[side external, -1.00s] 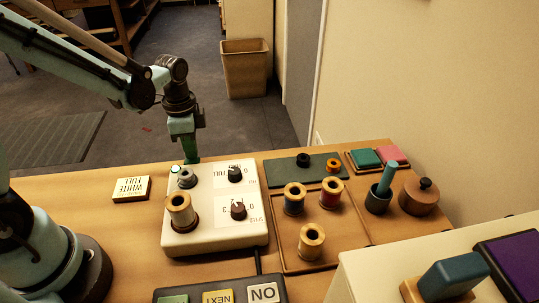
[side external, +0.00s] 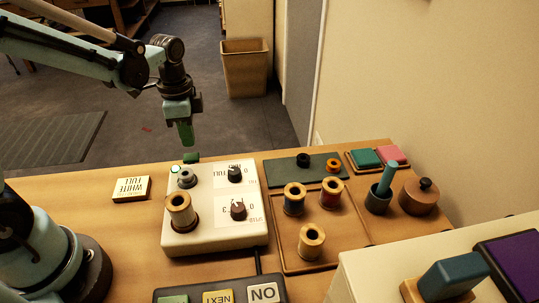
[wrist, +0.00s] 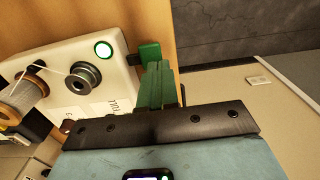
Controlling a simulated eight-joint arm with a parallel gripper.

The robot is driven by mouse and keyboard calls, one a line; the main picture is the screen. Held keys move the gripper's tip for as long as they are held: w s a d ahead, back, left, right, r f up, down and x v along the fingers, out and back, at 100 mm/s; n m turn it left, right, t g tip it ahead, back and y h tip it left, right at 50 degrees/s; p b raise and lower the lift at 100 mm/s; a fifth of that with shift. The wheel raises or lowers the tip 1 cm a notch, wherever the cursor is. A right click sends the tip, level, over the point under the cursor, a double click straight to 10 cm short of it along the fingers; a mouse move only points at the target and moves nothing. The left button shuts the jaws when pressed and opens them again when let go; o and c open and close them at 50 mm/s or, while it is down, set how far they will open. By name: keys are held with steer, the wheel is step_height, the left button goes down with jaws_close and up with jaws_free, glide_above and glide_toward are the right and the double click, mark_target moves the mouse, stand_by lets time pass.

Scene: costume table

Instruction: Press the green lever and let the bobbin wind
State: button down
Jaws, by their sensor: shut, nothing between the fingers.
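The green lever (side external: 191,158) sticks out at the back edge of the white winder box (side external: 213,241). It also shows in the wrist view (wrist: 150,53), just beyond my fingertips. A round lamp (wrist: 103,49) beside the bobbin glows green-white. I cannot tell how full the bobbin is.
Two dark knobs (side external: 237,209) stand on the box. A white label block (side external: 131,188) lies left of it. Spools (side external: 311,241) stand in a tray on the right. A button panel (side external: 220,290) is in front. The space above the box is clear.

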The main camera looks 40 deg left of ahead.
step_height(320, 180, up, 12)
steer(key=shift+f, duration=0.2)
stand_by(0.9)
steer(key=s+d+f+n+t, duration=0.4)
steer(key=s+n+t, duration=0.2)
steer(key=n, duration=0.3)
steer(key=shift+f+t, duration=0.2)
steer(key=shift+t, duration=0.4)
stand_by(4.9)
